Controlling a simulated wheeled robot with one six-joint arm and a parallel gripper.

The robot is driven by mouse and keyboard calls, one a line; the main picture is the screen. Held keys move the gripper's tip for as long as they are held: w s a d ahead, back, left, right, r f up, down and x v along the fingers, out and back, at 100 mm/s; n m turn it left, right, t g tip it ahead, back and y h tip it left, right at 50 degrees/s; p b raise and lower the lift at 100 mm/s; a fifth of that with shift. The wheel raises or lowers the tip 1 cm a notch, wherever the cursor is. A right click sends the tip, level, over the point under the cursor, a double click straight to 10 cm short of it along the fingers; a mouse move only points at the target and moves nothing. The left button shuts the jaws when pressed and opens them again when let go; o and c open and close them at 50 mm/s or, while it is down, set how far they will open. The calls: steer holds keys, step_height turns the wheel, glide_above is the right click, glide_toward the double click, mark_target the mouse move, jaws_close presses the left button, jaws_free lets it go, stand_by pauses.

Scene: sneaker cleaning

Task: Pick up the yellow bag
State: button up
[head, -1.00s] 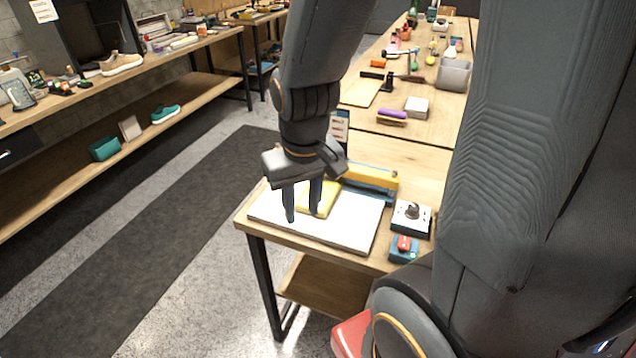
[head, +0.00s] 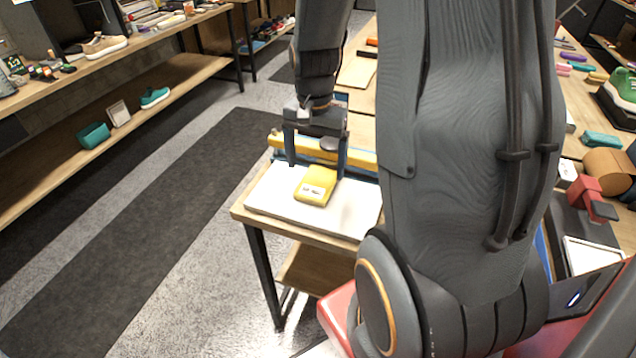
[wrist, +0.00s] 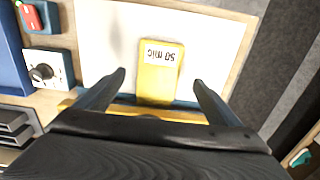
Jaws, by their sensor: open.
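The yellow bag (head: 316,187) lies flat on a white board (head: 262,196) on the wooden table. In the wrist view the yellow bag (wrist: 158,80) carries a white label reading "50 mic". My gripper (head: 317,170) is open and empty, with its fingers pointing down just behind the bag. In the wrist view the gripper fingers (wrist: 158,80) sit apart on either side of the bag's near end, with a gap on both sides. I cannot tell exactly how high the fingertips are above the board.
A yellow and blue bar-shaped device (head: 365,160) stands behind the board. In the wrist view, a white box with a black knob (wrist: 46,70) and a red and blue item (wrist: 32,15) lie left of the board. A dark mat (head: 170,225) covers the floor left of the table.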

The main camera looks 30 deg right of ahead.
mark_target(317, 182)
steer(key=shift+d+f+p, duration=0.2)
steer(key=shift+f+p, duration=0.65)
steer(key=shift+f, duration=1.75)
steer(key=shift+c, duration=0.5)
steer(key=c, duration=1.2)
steer(key=shift+o, duration=0.2)
steer(key=shift+r, duration=0.2)
